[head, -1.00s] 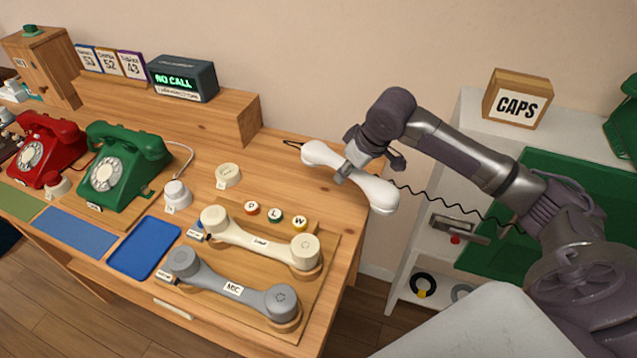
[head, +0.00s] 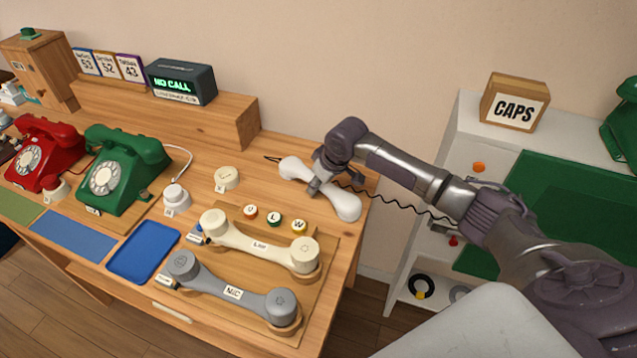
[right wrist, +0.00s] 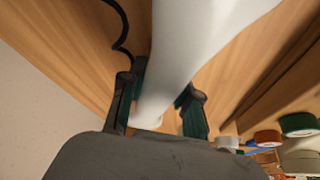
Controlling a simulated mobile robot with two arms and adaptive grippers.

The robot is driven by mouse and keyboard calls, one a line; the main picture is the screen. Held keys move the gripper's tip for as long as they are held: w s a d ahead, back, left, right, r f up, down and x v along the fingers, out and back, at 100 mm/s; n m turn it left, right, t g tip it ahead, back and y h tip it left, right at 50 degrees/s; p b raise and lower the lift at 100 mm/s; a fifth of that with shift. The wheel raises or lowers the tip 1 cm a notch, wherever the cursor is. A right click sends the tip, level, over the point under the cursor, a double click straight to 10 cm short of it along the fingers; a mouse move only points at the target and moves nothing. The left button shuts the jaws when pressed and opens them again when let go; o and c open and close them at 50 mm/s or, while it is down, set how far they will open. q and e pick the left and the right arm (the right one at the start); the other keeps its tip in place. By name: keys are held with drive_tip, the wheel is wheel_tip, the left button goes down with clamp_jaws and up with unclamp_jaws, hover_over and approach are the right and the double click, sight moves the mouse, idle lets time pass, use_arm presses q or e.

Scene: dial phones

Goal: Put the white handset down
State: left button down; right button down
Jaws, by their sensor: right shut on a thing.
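The white handset (head: 342,204) is at the back right of the desk in the head view, behind the cream handset. My right gripper (head: 316,185) is shut around the middle of its grip. In the right wrist view the white handset (right wrist: 195,45) runs between the two fingers of my right gripper (right wrist: 160,100), with wood close beneath. I cannot tell whether the handset touches the desk. A dark coiled cord (head: 400,208) runs to the right behind my arm. My left gripper is not in view.
A cream handset (head: 262,246) and a grey handset (head: 230,292) lie on a wooden board in front. Small lettered caps (head: 274,219) sit beside them. Green (head: 118,175) and red (head: 40,155) phones stand left. A shelf (head: 460,130) stands right, past the desk edge.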

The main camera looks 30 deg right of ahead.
drive_tip(key=c, duration=1.1)
unclamp_jaws()
drive_tip(key=shift+f, duration=0.1)
drive_tip(key=shift+o, duration=1.4)
